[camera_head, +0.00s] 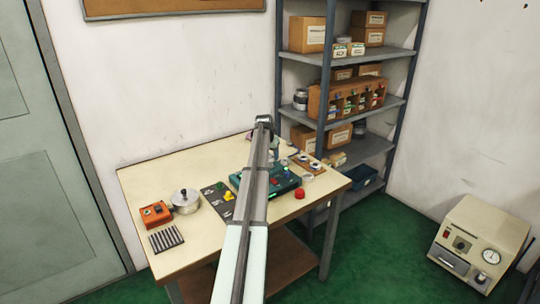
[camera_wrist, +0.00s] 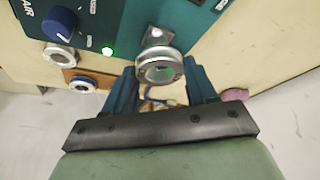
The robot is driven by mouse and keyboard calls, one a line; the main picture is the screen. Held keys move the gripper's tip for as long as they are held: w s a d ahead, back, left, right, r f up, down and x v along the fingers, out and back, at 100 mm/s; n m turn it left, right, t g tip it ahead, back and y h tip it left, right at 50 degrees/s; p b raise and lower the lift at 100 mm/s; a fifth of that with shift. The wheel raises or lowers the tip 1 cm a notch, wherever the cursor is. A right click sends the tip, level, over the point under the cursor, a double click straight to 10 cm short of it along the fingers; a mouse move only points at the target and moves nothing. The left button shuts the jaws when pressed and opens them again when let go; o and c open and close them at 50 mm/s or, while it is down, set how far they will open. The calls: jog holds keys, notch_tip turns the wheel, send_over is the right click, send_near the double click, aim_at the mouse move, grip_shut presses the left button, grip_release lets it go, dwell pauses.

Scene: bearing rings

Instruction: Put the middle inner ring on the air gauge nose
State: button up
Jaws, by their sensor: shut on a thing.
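In the wrist view, my gripper (camera_wrist: 161,75) has its two dark blue fingers on either side of a shiny metal ring (camera_wrist: 161,55) and is shut on it. The ring is close to the teal air gauge (camera_wrist: 112,20). A small metal part (camera_wrist: 153,36), perhaps the nose, shows just beyond the ring. A greyish-green face fills the ring's opening, so I cannot tell whether the nose passes through it. In the head view, the teal gauge (camera_head: 290,187) is partly behind my arm, and the held ring cannot be made out.
In the head view, a wooden board (camera_head: 312,168) with rings lies behind the gauge. A red button (camera_head: 300,193), a lidded pot (camera_head: 186,201) and an orange box (camera_head: 156,214) share the table (camera_head: 145,185).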

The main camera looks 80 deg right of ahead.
aim_at(270, 160)
jog(key=shift+f, duration=1.7)
dwell(1.6)
jog(key=o, duration=1.3)
jog(key=shift+r, duration=3.75)
